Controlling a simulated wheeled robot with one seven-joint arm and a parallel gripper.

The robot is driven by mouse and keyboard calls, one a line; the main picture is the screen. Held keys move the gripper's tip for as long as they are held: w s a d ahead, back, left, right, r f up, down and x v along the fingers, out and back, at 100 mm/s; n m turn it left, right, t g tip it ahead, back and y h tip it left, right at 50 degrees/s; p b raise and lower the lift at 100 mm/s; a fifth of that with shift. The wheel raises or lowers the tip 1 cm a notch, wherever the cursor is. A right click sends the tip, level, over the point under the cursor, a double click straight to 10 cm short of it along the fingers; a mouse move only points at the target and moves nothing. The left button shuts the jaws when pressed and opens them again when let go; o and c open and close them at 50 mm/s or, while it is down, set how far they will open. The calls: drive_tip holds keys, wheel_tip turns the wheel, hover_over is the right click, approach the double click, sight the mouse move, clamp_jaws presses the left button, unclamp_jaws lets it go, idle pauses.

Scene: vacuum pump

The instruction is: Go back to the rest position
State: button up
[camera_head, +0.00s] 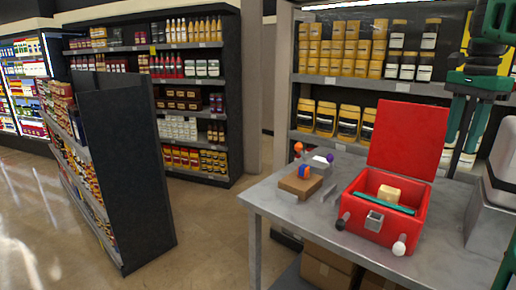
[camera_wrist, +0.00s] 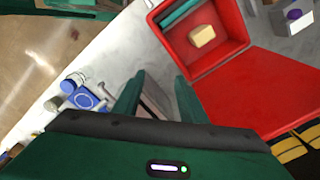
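An open red box (camera_head: 388,235) stands on the grey table, its red lid (camera_head: 407,138) raised at the back. Inside lie a beige block (camera_head: 389,194) and a teal piece (camera_head: 383,202). The box also shows in the wrist view (camera_wrist: 207,68), with the beige block (camera_wrist: 201,36) in it. My gripper (camera_head: 461,150) is green and points down at the right of the head view, beside the box and above the table. In the wrist view its two fingers (camera_wrist: 160,78) stand apart, with nothing seen held between them.
On the grey table (camera_head: 310,228), a brown block (camera_head: 300,186) and small orange, blue and purple parts sit left of the box. A grey-white machine (camera_head: 492,212) stands at the right edge. Stocked shelves (camera_head: 365,92) stand close behind. Open floor (camera_head: 205,240) lies left.

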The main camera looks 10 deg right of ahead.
drive_tip(key=s+a+f+n, duration=0.6)
drive_tip(key=s+f, duration=0.4)
drive_tip(key=f, duration=0.2)
drive_tip(key=s+a+f+n, duration=0.6)
drive_tip(key=s+a+f, duration=0.3)
drive_tip(key=s+f, duration=0.2)
wheel_tip(320, 180, down, 2)
drive_tip(key=shift+s+a+f, duration=0.15)
drive_tip(key=shift+s+f, duration=0.05)
drive_tip(key=shift+w, duration=0.1)
drive_tip(key=shift+w+f, duration=0.2)
drive_tip(key=shift+w, duration=0.3)
